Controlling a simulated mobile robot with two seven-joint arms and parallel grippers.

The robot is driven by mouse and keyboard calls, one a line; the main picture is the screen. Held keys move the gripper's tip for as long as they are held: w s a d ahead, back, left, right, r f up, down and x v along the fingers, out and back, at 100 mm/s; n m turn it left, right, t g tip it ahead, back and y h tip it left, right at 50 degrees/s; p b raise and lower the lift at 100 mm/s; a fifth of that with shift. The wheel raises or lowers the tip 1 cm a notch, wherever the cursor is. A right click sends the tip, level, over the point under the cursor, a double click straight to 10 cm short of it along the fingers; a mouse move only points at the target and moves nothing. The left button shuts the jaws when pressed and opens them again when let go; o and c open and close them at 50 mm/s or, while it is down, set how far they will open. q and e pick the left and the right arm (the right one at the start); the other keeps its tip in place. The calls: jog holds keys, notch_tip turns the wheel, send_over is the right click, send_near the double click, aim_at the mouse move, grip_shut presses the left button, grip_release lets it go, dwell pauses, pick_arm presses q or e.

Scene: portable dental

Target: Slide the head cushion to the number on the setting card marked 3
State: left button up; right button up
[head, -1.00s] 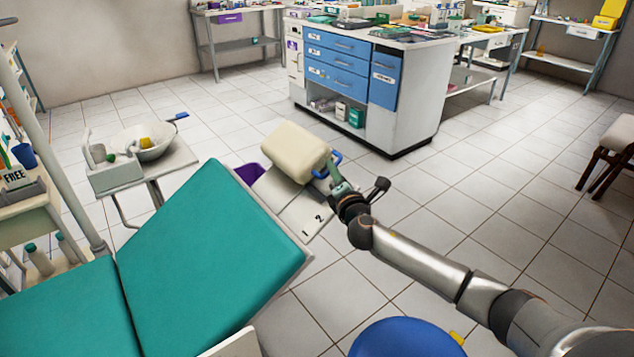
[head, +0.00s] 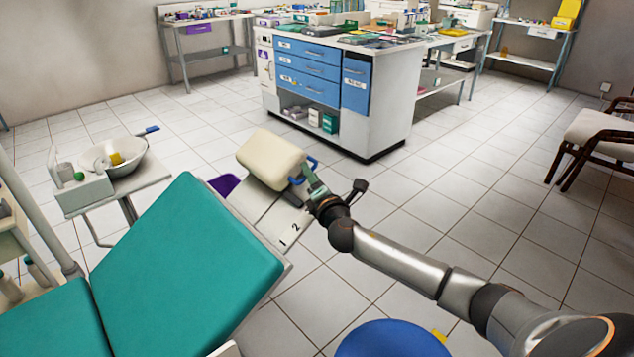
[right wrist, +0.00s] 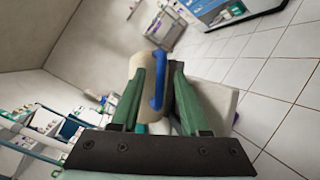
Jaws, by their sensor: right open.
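The cream head cushion (head: 271,159) sits at the upper end of the white slide plate (head: 262,212), beyond the teal backrest of the dental chair. The digits 1 and 2 show on the plate below the cushion; any further numbers are not visible. A blue handle (head: 309,164) is on the cushion's right side. My right gripper (head: 312,184) is at this handle. In the right wrist view the blue handle (right wrist: 158,80) lies between the two green fingers, which are open around it, with the cushion (right wrist: 136,92) behind. The setting card is not identifiable. My left gripper is not in view.
The teal dental chair (head: 185,275) fills the lower left. A basin stand (head: 112,190) is left of it, and a purple bin (head: 224,185) is behind the plate. A blue stool (head: 392,342) stands at the bottom.

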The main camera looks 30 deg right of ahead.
pick_arm(q)
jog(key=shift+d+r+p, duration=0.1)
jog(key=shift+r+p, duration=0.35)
jog(key=shift+p, duration=0.15)
pick_arm(e)
jog(key=v, duration=1.2)
jog(key=shift+s, duration=0.2)
jog(key=s+a+f+m+g+y, duration=0.3)
jog(key=s+a+f+m, duration=0.35)
jog(key=f, duration=0.35)
jog(key=s+a+f+m+g+y, duration=0.3)
jog(key=s+a+f+m+g, duration=0.15)
jog(key=s+a+f, duration=0.45)
jog(key=s+a+f+m+y, duration=0.2)
jog(key=s+a+f+m, duration=0.2)
jog(key=s+a+m, duration=0.25)
pick_arm(q)
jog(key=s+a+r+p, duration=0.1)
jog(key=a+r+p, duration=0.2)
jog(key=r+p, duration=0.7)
jog(key=p, duration=0.4)
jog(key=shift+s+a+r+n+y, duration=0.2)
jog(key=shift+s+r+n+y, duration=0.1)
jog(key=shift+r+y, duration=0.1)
pick_arm(e)
jog(key=s+d+r+m, duration=0.1)
jog(key=d+r, duration=0.2)
jog(key=r, duration=0.7)
jog(key=shift+r+m+h, duration=0.3)
jog(key=shift+m, duration=0.05)
